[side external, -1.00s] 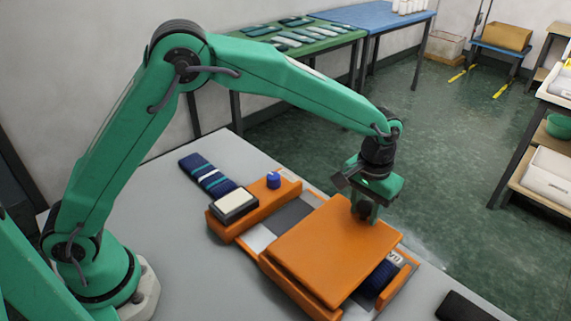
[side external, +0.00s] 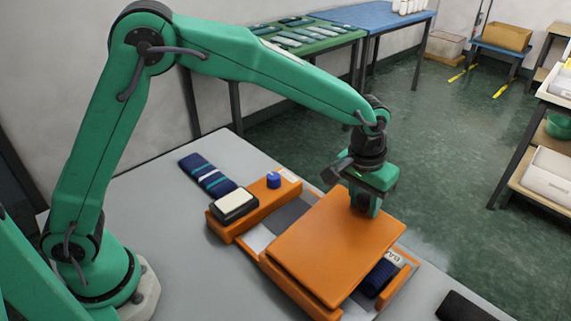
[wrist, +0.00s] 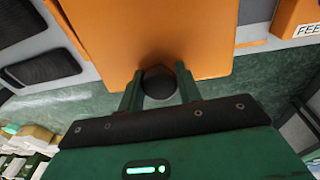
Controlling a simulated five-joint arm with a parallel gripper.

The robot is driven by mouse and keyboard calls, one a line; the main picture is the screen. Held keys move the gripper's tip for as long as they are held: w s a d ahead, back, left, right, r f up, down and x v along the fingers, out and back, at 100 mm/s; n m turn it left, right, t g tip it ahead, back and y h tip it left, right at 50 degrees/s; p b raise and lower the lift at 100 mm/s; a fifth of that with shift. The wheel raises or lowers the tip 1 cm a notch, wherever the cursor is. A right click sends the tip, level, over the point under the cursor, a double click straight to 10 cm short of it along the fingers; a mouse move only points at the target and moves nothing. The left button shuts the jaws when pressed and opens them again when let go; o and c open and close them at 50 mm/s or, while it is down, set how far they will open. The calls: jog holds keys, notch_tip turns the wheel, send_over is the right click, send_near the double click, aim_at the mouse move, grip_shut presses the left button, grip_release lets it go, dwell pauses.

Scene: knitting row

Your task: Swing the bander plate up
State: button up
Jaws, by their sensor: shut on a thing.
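The orange bander plate (side external: 330,245) lies over its orange base (side external: 290,292), its far edge lifted a little so that it tilts slightly. My gripper (side external: 366,208) is at that far edge. In the wrist view, my gripper (wrist: 160,88) has its two fingers on either side of a round black knob (wrist: 158,80) at the edge of the plate (wrist: 150,30), shut on it. A dark blue knit piece (side external: 377,279) shows in the base beside the plate, partly covered by it.
A blue-capped item (side external: 273,180) and a cream pad in a black tray (side external: 235,204) sit on the orange unit to the left. A striped knit strip (side external: 207,175) lies behind them. A black item (side external: 470,306) lies at the front right. The air above the plate looks clear.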

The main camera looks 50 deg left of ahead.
aim_at(346, 232)
jog(key=shift+s, duration=0.25)
jog(key=shift+s+d+r+t+h, duration=0.1)
jog(key=shift+s+r+t+h, duration=0.2)
jog(key=shift+r, duration=0.4)
jog(key=shift+s+r+t+h, duration=0.1)
jog(key=shift+s+r+t, duration=0.25)
jog(key=shift+r, duration=0.5)
jog(key=shift+s+d+r+t+h, duration=0.1)
jog(key=shift+s+r+t+h, duration=0.1)
jog(key=shift+s+r+t, duration=0.4)
jog(key=shift+s+d+r+t+h, duration=0.1)
jog(key=shift+s+r+h, duration=0.15)
jog(key=shift+r, duration=0.7)
jog(key=shift+o, duration=0.5)
jog(key=shift+s+r+m+t+h, duration=0.4)
jog(key=shift+s+r+t, duration=0.15)
jog(key=shift+s+r, duration=0.65)
jog(key=shift+s, duration=0.1)
